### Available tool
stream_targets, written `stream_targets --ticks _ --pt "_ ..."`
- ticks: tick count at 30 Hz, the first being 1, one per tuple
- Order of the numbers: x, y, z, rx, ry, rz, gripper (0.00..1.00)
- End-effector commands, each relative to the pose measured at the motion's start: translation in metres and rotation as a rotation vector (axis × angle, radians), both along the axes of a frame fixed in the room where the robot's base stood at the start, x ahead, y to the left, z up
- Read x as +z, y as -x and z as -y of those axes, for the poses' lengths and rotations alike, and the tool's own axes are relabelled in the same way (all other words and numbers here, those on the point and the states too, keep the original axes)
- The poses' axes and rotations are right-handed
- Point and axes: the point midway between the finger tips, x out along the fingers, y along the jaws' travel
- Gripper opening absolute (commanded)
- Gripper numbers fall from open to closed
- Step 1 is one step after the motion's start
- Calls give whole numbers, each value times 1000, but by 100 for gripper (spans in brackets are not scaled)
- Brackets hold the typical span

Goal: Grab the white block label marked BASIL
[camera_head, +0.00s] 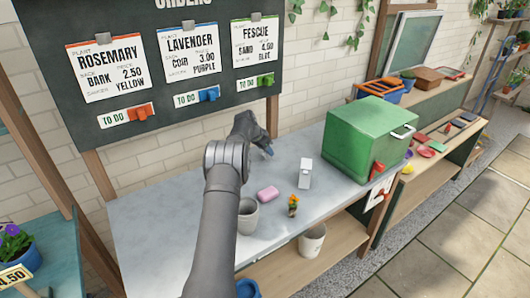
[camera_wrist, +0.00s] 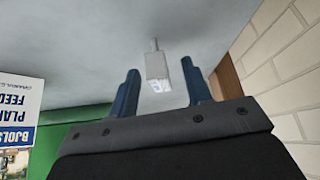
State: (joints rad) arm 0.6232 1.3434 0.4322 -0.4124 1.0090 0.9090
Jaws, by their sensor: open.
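A small white block (camera_wrist: 157,68) with a thin stub on its far end lies on the grey bench in the wrist view. A faint mark shows on its near face, too small to read as BASIL. My gripper (camera_wrist: 161,74) is open, with one blue finger on each side of the block in the picture and visible gaps to both. I cannot tell how far the block is below the fingertips. In the head view my gripper (camera_head: 267,149) is low over the back of the bench, and I cannot make out the block there.
A white plant-feed carton (camera_head: 305,173) stands right of my gripper; it also shows in the wrist view (camera_wrist: 18,108). A green box (camera_head: 361,138) is farther right. A pink block (camera_head: 267,193), a grey pot (camera_head: 248,216) and a small flowering plant (camera_head: 293,205) stand nearer the front.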

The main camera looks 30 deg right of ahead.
Motion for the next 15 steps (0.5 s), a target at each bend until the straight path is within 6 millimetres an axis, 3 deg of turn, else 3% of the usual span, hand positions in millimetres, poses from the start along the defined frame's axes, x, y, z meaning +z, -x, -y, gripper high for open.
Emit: stream_targets --ticks 1,8,15 --pt "0 0 0 0 0 0 43" --pt "0 0 0 0 0 0 0" --pt "1 0 0 0 0 0 0"
